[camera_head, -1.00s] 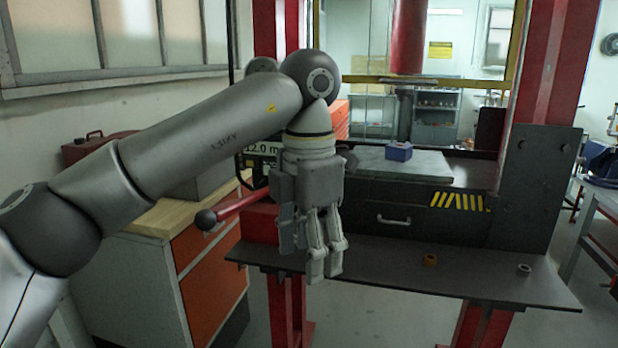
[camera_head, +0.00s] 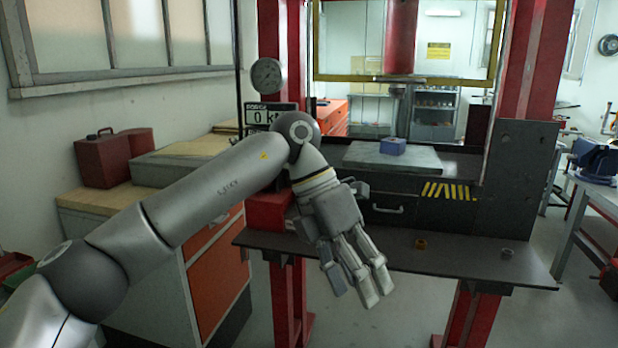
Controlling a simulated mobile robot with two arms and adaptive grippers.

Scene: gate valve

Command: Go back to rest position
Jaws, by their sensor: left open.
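My left arm comes in from the lower left, and its gripper (camera_head: 358,288) hangs over the front left part of the dark shelf of the press. The gripper's fingers point down and to the right. It is open, with nothing seen between the fingers. My right gripper does not show. A gauge (camera_head: 266,74) and a force display (camera_head: 268,114) reading 0 are on the press's left side. The lever with the red handle is hidden behind my arm, if it is still there.
The red press frame (camera_head: 525,60) stands ahead. A blue block (camera_head: 392,146) sits on its grey plate (camera_head: 430,158). A brass ring (camera_head: 421,244) and a grey ring (camera_head: 507,253) lie on the shelf (camera_head: 455,268).

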